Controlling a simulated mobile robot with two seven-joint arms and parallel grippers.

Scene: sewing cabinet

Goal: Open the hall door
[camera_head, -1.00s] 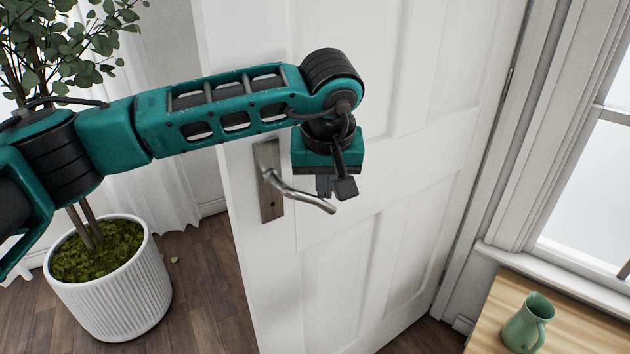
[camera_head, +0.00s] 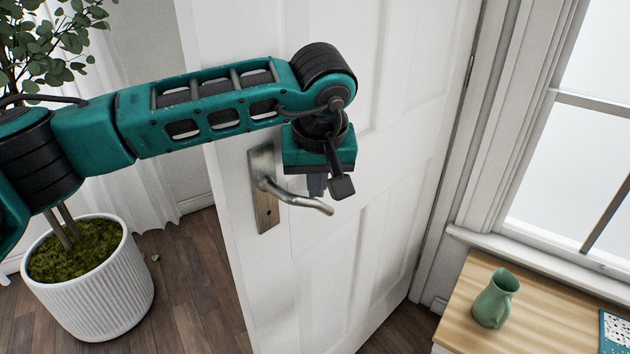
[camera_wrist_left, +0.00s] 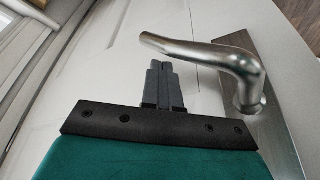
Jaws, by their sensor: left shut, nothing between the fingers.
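The white panelled hall door (camera_head: 340,270) stands ajar, its free edge on the left and its hinge side on the right. My right gripper is not in view.
A ribbed white pot (camera_head: 92,285) with a leafy plant stands on the wooden floor left of the door. A wooden-topped table (camera_head: 455,318) with a green jug (camera_head: 496,300) stands at the lower right, below a window (camera_head: 565,150). Floor shows between pot and door.

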